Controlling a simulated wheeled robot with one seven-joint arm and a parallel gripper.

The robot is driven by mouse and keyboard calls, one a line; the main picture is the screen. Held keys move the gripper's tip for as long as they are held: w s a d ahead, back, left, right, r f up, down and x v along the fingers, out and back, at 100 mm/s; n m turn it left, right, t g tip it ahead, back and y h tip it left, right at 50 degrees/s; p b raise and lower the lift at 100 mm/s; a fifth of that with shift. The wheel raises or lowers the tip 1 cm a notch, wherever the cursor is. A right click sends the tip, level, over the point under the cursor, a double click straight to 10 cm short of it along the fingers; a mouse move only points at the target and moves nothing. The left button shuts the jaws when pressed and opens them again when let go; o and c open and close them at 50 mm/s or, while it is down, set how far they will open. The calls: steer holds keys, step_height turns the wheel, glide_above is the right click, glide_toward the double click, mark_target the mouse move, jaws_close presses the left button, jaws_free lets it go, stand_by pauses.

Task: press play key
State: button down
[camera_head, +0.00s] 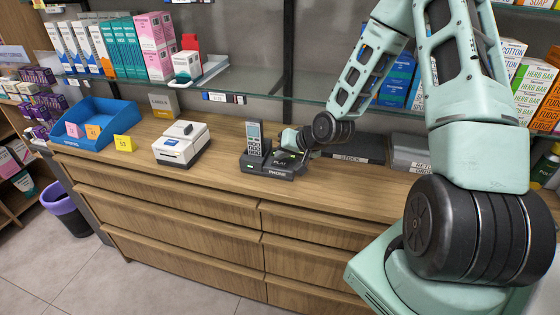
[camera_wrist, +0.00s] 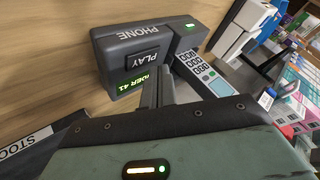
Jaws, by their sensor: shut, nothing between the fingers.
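The dark phone base (camera_head: 268,172), marked PHONE, stands on the wooden counter with a grey handset (camera_head: 254,137) upright in it. In the wrist view the phone base (camera_wrist: 150,50) fills the upper middle, with the black play key (camera_wrist: 144,69), labelled PLAY, and a lit green display (camera_wrist: 137,82) on it. The handset (camera_wrist: 204,75) shows to the right of the key. My gripper (camera_wrist: 157,78) is shut and empty, its fingertips close to the base near the display. I cannot tell whether they touch it. In the head view my gripper (camera_head: 298,155) is at the base's right side, partly hiding it.
A white label printer (camera_head: 182,146), a blue tray (camera_head: 94,121) and a yellow tag block (camera_head: 125,143) stand to the left on the counter (camera_head: 225,177). A dark STOCK box (camera_head: 355,149) lies to the right. A glass shelf (camera_head: 285,88) with boxes runs above.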

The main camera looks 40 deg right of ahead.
mark_target(283, 165)
step_height(283, 165, up, 5)
steer(key=p, duration=0.4)
steer(key=shift+p, duration=0.3)
stand_by(0.8)
